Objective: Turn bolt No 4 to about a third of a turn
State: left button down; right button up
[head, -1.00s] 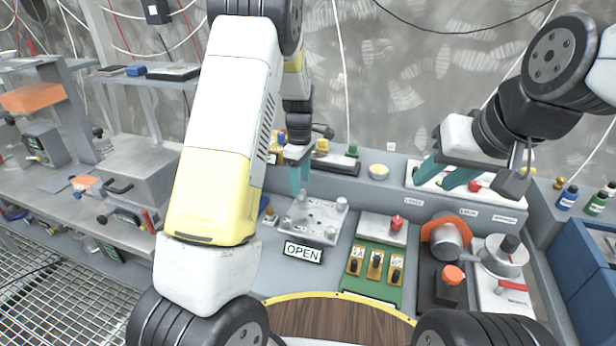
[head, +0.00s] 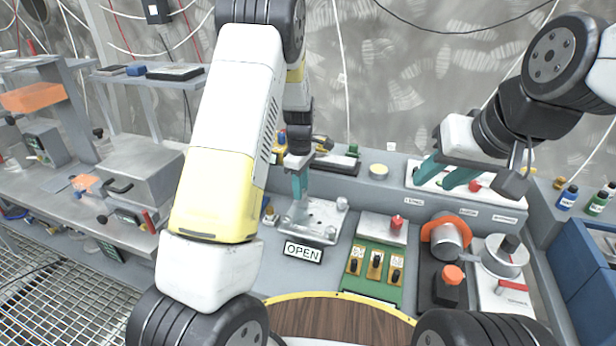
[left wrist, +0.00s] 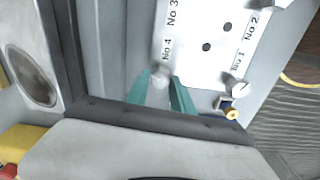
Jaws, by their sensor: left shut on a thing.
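A light metal plate (head: 322,209) with bolts at its corners lies on the bench in the head view. In the left wrist view the plate (left wrist: 205,72) carries the labels No 1 to No 4. Bolt No 4 (left wrist: 162,80) is a pale knob beside its label, between the teal fingers of my left gripper (left wrist: 163,88). My left gripper (head: 299,194) points down at the plate's far left corner and is shut on the bolt, which it hides in the head view. My right gripper (head: 444,174) is open and empty, above the back ledge at the right.
An OPEN sign (head: 303,252) stands in front of the plate. A green switch panel (head: 376,265) with several switches is to its right. Further right are an orange-collared cylinder (head: 447,236) and a round metal fixture (head: 503,257). Bolt No 1 (left wrist: 240,89) stands near the plate's edge.

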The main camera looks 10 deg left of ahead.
pick_arm(q)
jog(key=m, duration=0.4)
jog(key=shift+w+m, duration=0.1)
jog(key=shift+m, duration=0.2)
jog(key=m, duration=0.5)
jog(key=shift+d, duration=0.15)
jog(key=m, duration=0.5)
jog(key=shift+m, duration=0.4)
jog(key=m, duration=0.4)
jog(key=shift+d+m, duration=0.15)
jog(key=shift+m, duration=0.25)
jog(key=c, duration=1.1)
grip_release()
